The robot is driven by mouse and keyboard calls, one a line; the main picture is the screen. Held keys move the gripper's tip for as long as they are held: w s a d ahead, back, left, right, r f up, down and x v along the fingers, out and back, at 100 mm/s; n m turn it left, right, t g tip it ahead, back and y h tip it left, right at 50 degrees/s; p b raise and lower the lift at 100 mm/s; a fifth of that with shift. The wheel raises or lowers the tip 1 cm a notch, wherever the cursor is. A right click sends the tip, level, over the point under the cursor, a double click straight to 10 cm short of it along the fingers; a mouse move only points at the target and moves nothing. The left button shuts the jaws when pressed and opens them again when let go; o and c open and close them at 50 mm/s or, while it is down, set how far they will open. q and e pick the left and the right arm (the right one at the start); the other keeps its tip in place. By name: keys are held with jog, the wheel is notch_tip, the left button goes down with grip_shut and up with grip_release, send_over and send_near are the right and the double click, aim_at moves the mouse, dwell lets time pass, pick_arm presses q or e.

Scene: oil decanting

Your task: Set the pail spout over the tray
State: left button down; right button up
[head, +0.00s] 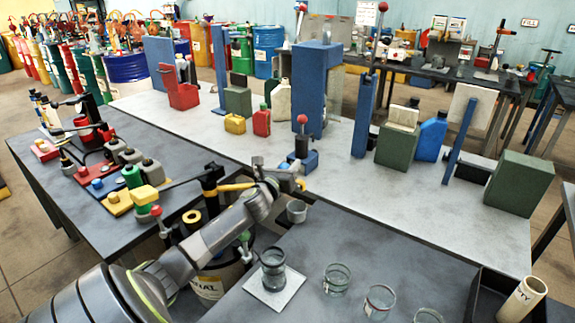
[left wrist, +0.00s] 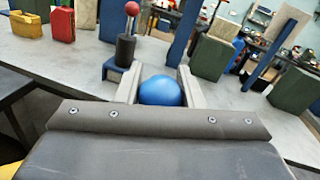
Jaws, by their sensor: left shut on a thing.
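My left gripper (head: 289,176) is shut on a blue ball (left wrist: 160,91), which sits between the two fingers in the left wrist view. A black-walled tray (head: 481,296) stands at the lower right, well apart from the gripper. My right gripper is out of view.
A small grey cup (head: 297,211) is just below the gripper. A glass jar (head: 273,266) stands on a white square pad (head: 262,300), with several glass jars to its right. A beige cylinder (head: 522,299) leans in the tray. A red-knobbed lever (head: 302,120) rises behind the gripper.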

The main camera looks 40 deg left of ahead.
pick_arm(q)
jog(key=s+d+m+g+h+p, duration=0.1)
jog(key=s+d+m+h, duration=0.3)
jog(key=s+h, duration=0.4)
jog(key=s+d+m+g+h+p, duration=0.2)
jog(key=s+d+m+h, duration=0.3)
jog(key=s, duration=0.6)
jog(key=m+h, duration=0.2)
jog(key=h, duration=0.1)
jog(key=shift+d, duration=0.3)
jog(key=shift+f, duration=0.1)
jog(key=c, duration=1.4)
grip_release()
jog(key=o, duration=0.4)
jog(key=shift+s, duration=0.15)
jog(key=v, duration=1.2)
jog(key=shift+a, duration=0.15)
